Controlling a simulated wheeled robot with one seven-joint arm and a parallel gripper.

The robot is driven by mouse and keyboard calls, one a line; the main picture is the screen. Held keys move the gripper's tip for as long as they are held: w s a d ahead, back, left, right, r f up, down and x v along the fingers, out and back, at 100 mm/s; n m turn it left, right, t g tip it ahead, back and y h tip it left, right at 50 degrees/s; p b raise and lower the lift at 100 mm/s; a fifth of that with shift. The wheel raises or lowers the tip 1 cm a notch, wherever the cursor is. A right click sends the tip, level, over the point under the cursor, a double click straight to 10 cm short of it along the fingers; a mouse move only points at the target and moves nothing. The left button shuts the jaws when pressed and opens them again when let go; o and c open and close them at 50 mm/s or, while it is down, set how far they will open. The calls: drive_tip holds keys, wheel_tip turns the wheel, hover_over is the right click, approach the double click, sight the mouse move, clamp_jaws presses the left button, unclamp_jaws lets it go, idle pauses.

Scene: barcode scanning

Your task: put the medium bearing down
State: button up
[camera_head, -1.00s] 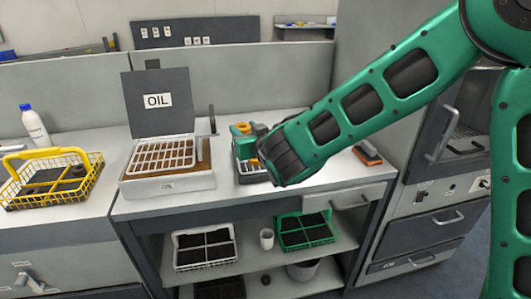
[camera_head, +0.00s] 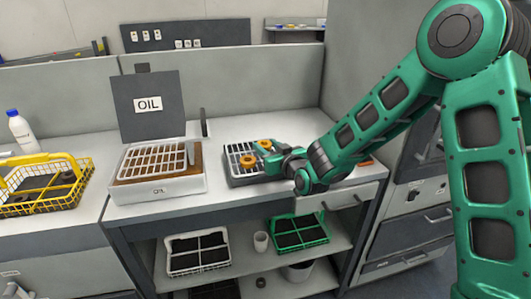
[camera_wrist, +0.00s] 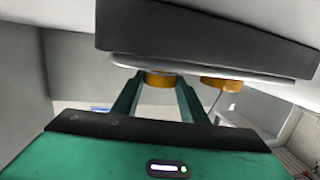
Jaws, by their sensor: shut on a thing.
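An orange bearing (camera_wrist: 160,79) sits between the two green fingers of my gripper (camera_wrist: 158,92) in the wrist view, close against a white grid. I take it to be the medium bearing. In the head view an orange bearing (camera_head: 247,161) is at the white-gridded dark tray (camera_head: 240,180), just left of my gripper (camera_head: 264,162). A second orange bearing (camera_head: 265,144) stands farther back on the grid and also shows in the wrist view (camera_wrist: 221,85). My gripper is shut on the nearer bearing, low at the tray's right side. Whether that bearing's underside touches the grid is unclear.
The white oil box (camera_head: 155,192), with its grid and raised OIL lid (camera_head: 150,105), stands left of the tray. A yellow wire basket (camera_head: 45,205) is farther left. Baskets and a cup (camera_head: 261,241) are on the shelf below. Bare counter lies in front of the tray.

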drive_tip(key=shift+f, duration=0.9)
drive_tip(key=o, duration=0.9)
drive_tip(key=shift+o, duration=0.2)
drive_tip(key=v, duration=1.2)
drive_tip(key=shift+d, duration=0.1)
